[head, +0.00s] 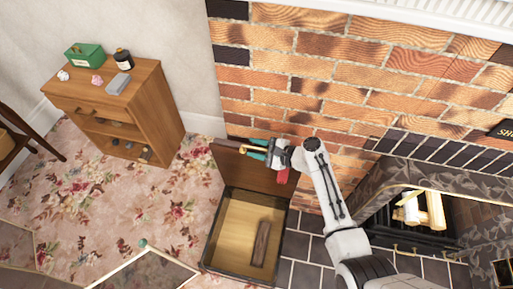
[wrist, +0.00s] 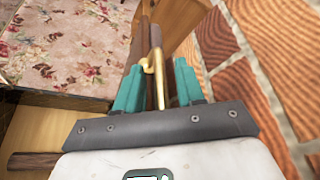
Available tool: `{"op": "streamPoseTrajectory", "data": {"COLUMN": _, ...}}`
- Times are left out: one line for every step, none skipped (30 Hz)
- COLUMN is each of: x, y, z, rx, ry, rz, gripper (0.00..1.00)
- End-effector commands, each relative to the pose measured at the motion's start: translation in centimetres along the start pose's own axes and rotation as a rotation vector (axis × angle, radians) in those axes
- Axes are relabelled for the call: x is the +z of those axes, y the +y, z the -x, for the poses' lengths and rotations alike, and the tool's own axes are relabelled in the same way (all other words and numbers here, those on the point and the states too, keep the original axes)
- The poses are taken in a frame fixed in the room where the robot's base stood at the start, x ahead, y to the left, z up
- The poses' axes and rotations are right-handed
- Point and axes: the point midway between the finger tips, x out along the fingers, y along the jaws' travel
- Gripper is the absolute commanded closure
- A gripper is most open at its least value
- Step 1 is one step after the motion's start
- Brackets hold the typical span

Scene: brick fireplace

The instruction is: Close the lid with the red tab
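A wooden box (head: 208,252) with a dark rim stands on the floor near the hearth. Its lid (head: 235,172) is raised, standing upright on the side by the brick wall. The red tab (head: 283,176) shows near the lid's right end, just below my gripper's body. My gripper (head: 252,149) is at the lid's upper edge, its teal fingers pointing left. In the wrist view the fingers (wrist: 157,85) are apart, with a thin brass hooked piece (wrist: 158,65) between them and gaps on both sides. Whether they touch it, I cannot tell. The red tab is not visible in the wrist view.
A dark wooden strip (head: 261,244) lies inside the box. The brick wall (head: 330,80) is close behind the lid, and the fireplace with logs (head: 425,212) is right. A small cabinet (head: 150,95) stands left. Flowered carpet (head: 165,210) between is clear.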

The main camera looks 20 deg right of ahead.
Motion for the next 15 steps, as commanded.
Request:
{"op": "streamPoseTrajectory", "data": {"x": 0.02, "y": 0.00, "z": -0.03, "rx": 0.000, "ry": 0.000, "rz": 0.000, "gripper": 0.62}}
{"op": "streamPoseTrajectory", "data": {"x": 0.02, "y": 0.00, "z": -0.02, "rx": 0.000, "ry": 0.000, "rz": 0.000, "gripper": 0.62}}
{"op": "streamPoseTrajectory", "data": {"x": 0.02, "y": 0.00, "z": -0.01, "rx": 0.000, "ry": 0.000, "rz": 0.000, "gripper": 0.62}}
{"op": "streamPoseTrajectory", "data": {"x": 0.02, "y": 0.00, "z": -0.01, "rx": 0.000, "ry": 0.000, "rz": 0.000, "gripper": 0.62}}
{"op": "streamPoseTrajectory", "data": {"x": 0.02, "y": 0.00, "z": -0.01, "rx": 0.000, "ry": 0.000, "rz": 0.000, "gripper": 0.62}}
{"op": "streamPoseTrajectory", "data": {"x": 0.02, "y": 0.00, "z": 0.00, "rx": 0.000, "ry": 0.000, "rz": 0.000, "gripper": 0.64}}
{"op": "streamPoseTrajectory", "data": {"x": 0.02, "y": 0.00, "z": 0.00, "rx": 0.000, "ry": 0.000, "rz": 0.000, "gripper": 0.67}}
{"op": "streamPoseTrajectory", "data": {"x": 0.02, "y": 0.00, "z": 0.00, "rx": 0.000, "ry": 0.000, "rz": 0.000, "gripper": 0.70}}
{"op": "streamPoseTrajectory", "data": {"x": 0.01, "y": 0.00, "z": 0.01, "rx": 0.000, "ry": 0.000, "rz": 0.000, "gripper": 0.73}}
{"op": "streamPoseTrajectory", "data": {"x": 0.01, "y": 0.00, "z": 0.01, "rx": 0.000, "ry": 0.000, "rz": 0.000, "gripper": 0.76}}
{"op": "streamPoseTrajectory", "data": {"x": 0.01, "y": 0.00, "z": 0.01, "rx": 0.000, "ry": 0.000, "rz": 0.000, "gripper": 0.79}}
{"op": "streamPoseTrajectory", "data": {"x": 0.01, "y": 0.00, "z": 0.01, "rx": 0.000, "ry": 0.000, "rz": 0.000, "gripper": 0.83}}
{"op": "streamPoseTrajectory", "data": {"x": 0.01, "y": 0.01, "z": 0.01, "rx": 0.000, "ry": 0.000, "rz": 0.000, "gripper": 0.86}}
{"op": "streamPoseTrajectory", "data": {"x": 0.01, "y": 0.01, "z": 0.02, "rx": 0.000, "ry": 0.000, "rz": 0.000, "gripper": 0.89}}
{"op": "streamPoseTrajectory", "data": {"x": 0.01, "y": 0.01, "z": 0.02, "rx": 0.000, "ry": 0.000, "rz": 0.000, "gripper": 0.93}}
